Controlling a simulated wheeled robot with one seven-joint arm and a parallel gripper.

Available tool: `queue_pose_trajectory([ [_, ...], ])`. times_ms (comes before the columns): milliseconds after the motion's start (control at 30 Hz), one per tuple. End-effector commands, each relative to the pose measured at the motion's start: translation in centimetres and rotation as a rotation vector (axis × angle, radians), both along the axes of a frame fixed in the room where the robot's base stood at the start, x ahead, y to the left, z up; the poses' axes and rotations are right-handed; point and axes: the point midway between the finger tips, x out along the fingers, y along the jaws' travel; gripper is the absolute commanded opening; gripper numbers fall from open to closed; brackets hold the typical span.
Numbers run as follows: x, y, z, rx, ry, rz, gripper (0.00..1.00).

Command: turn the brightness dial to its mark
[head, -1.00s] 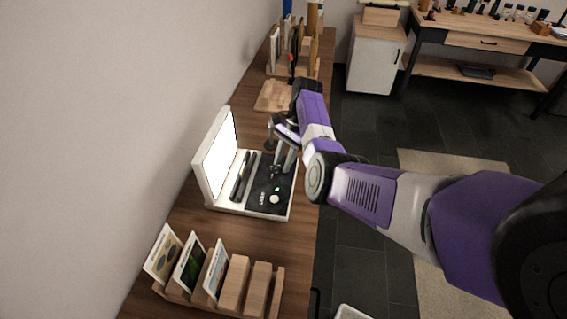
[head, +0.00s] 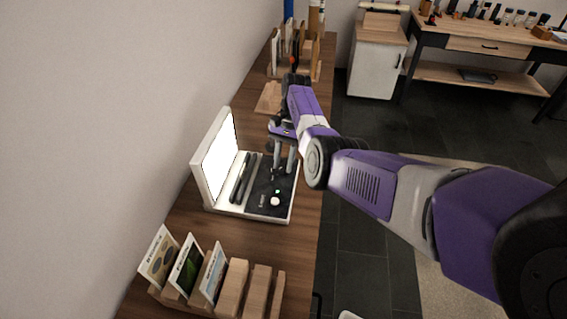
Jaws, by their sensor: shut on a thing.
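The light box (head: 228,207) is a white device on the wooden counter, with a bright lit panel (head: 219,160) standing at its left. Its black control panel (head: 257,201) carries a white round knob (head: 274,201) and a small green light. My gripper (head: 279,174) points down over the far part of this panel. It is shut on what appears to be the brightness dial, which the fingers mostly hide. The dial's mark and pointer are too small or hidden to read.
A wooden rack (head: 232,287) with cards stands at the near end of the counter (head: 300,225). A wooden board (head: 269,98) and another rack lie beyond the light box. The wall is close on the left.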

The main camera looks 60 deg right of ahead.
Motion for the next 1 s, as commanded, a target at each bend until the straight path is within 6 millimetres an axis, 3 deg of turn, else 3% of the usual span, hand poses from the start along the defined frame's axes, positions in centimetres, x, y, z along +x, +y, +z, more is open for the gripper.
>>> queue_pose_trajectory([
  [200, 0.1, 0.1, 0.0, 0.001, 0.000, 0.000, 0.00],
  [233, 0.1, 0.1, 0.0, 0.001, 0.000, 0.000, 0.35],
  [300, 0.0, 0.1, 0.0, 0.001, -0.001, 0.000, 0.49],
  [667, 0.0, -0.1, 0.2, 0.000, -0.001, -0.001, 0.51],
  [1000, 0.3, -2.0, 4.6, -0.002, -0.003, -0.002, 0.51],
])
